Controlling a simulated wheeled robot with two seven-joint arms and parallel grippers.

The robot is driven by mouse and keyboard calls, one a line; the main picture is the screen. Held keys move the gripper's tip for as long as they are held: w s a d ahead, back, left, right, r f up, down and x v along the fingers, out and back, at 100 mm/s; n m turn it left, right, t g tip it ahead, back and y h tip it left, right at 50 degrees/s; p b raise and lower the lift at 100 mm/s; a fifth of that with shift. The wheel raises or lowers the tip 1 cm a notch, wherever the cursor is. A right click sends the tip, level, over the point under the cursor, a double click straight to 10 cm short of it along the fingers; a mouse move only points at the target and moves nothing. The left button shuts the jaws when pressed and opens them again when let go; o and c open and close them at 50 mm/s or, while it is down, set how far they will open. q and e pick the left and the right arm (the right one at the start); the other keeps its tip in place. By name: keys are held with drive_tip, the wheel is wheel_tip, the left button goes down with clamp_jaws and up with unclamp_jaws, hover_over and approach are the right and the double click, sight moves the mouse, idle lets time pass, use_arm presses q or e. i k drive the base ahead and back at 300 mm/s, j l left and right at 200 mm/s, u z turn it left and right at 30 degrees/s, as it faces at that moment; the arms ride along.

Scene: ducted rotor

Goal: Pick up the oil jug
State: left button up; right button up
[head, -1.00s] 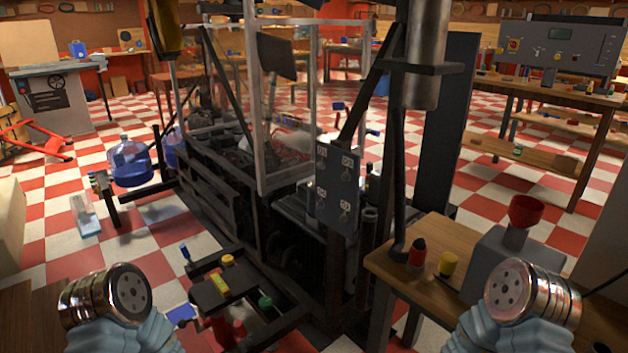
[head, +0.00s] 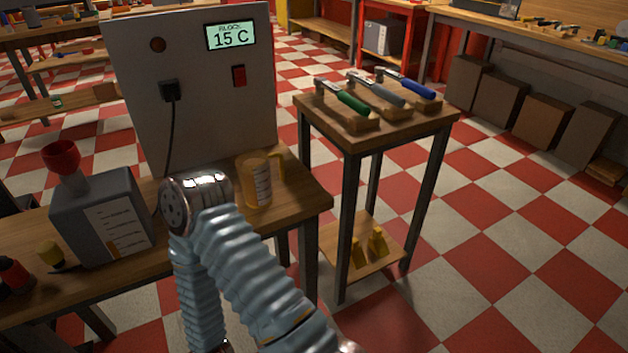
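An amber, see-through jug (head: 257,181) with a handle on its right and a pale marked scale stands upright on the wooden bench (head: 310,200), near its right end. It looks like the oil jug. My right arm's metal end (head: 190,203) shows just left of the jug in the picture, with a visible gap between them. No fingers can be made out on it, so I cannot tell whether my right gripper is open or shut. The jug is not held. My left gripper is out of view.
A grey canister (head: 100,222) with a red funnel (head: 62,158) stands left of my arm. A panel reading 15 C (head: 195,90) rises behind the jug, with a black cable. A small table (head: 420,128) with several handled tools stands right. Open checkered floor lies further right.

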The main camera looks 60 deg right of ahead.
sight(253, 167)
drive_tip(key=z, duration=1.7)
